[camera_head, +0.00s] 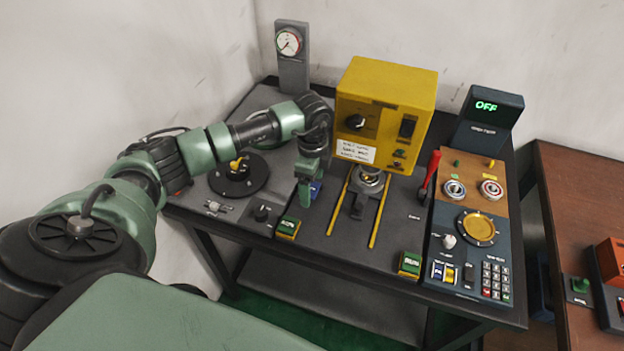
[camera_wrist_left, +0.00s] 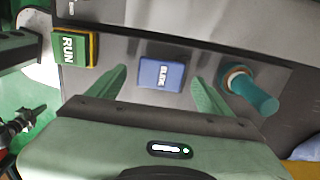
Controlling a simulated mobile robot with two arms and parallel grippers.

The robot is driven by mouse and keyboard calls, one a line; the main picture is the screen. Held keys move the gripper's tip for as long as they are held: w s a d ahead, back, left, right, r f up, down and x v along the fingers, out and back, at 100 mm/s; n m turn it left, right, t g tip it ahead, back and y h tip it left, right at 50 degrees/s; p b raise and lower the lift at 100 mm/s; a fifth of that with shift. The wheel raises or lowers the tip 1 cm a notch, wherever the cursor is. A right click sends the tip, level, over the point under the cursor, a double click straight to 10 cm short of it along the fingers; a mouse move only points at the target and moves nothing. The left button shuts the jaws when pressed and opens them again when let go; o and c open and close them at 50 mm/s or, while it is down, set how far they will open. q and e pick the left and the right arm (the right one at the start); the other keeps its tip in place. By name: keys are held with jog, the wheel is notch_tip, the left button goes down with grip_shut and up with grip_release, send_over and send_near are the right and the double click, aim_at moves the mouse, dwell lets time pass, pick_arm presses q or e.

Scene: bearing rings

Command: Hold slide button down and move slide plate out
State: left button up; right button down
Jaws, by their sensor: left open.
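The blue slide button (camera_head: 315,190) is on the dark table, partly hidden by my left gripper in the head view. In the left wrist view the button (camera_wrist_left: 162,74) shows its label between the two green fingers. My left gripper (camera_head: 304,196) is open, pointing down over the button with nothing in its jaws. I cannot tell whether it touches the button. The slide plate (camera_head: 357,208) is dark and lies between two yellow rails, with a metal ring part on it, in front of the yellow machine. My right gripper is not in view.
The yellow machine (camera_head: 385,105) stands behind the rails. A green RUN button (camera_wrist_left: 76,49) sits beside the slide button, and a teal cylinder (camera_wrist_left: 252,92) stands on the other side. A red lever (camera_head: 430,175) rises right of the rails. Bare table lies around the rails' front ends.

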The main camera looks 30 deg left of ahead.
pick_arm(q)
jog(key=c, duration=1.4)
